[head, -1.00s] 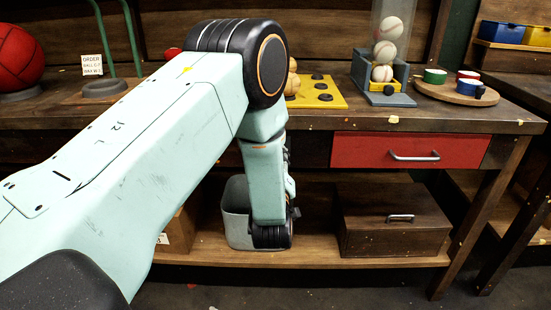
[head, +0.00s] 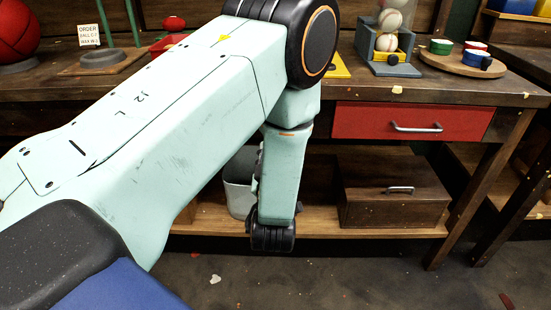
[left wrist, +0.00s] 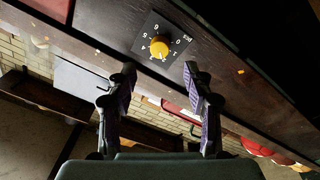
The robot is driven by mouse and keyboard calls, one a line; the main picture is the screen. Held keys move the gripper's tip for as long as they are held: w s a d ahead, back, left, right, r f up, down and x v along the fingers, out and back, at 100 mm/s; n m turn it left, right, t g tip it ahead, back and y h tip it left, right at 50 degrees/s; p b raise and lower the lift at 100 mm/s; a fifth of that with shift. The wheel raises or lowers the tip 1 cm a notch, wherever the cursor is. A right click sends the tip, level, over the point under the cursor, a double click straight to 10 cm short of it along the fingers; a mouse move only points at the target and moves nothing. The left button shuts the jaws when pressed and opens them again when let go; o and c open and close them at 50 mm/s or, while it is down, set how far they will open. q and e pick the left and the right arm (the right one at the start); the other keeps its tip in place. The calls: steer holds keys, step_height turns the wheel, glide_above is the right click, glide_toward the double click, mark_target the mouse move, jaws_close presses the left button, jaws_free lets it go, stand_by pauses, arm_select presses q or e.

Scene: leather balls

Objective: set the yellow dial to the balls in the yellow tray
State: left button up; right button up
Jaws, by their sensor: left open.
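The yellow dial (left wrist: 158,47) sits on a black number plate (left wrist: 165,58) fixed to a dark wooden edge, in the left wrist view. I cannot read its setting for certain. My left gripper (left wrist: 158,80) is open and empty, its two fingers apart on either side below the dial, not closed on it. In the head view my arm hides the dial and the fingers. Only a corner of a yellow tray (head: 341,66) shows behind my arm on the bench. Any balls in it are hidden. My right gripper is not in view.
A ball dispenser (head: 387,45) with baseballs stands on the bench. A round board (head: 463,62) with coloured tins is to its right. Below are a red drawer (head: 365,121), a metal bin (head: 240,190) and a wooden box (head: 395,207).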

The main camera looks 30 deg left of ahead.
arm_select(q)
steer(key=shift+v, duration=2.5)
steer(key=shift+a+f, duration=0.1)
steer(key=s+d+f+m+g+h+p, duration=0.1)
steer(key=s+d+f+m+g+h, duration=0.2)
steer(key=f, duration=0.5)
steer(key=s+f+m+g+h+p, duration=0.1)
steer(key=s+f+m+g+h, duration=0.4)
steer(key=f, duration=0.3)
steer(key=s+d+m+g+h+p, duration=0.1)
steer(key=s+d+m+g+p, duration=0.1)
steer(key=s, duration=0.9)
steer(key=s+d+f+m+g+h+p, duration=0.1)
steer(key=s+g+p, duration=0.3)
steer(key=s, duration=0.7)
steer(key=shift+d+m+g+p, duration=0.3)
steer(key=shift+d+m+g, duration=0.25)
steer(key=shift+m+g, duration=0.4)
steer(key=shift+s, duration=0.1)
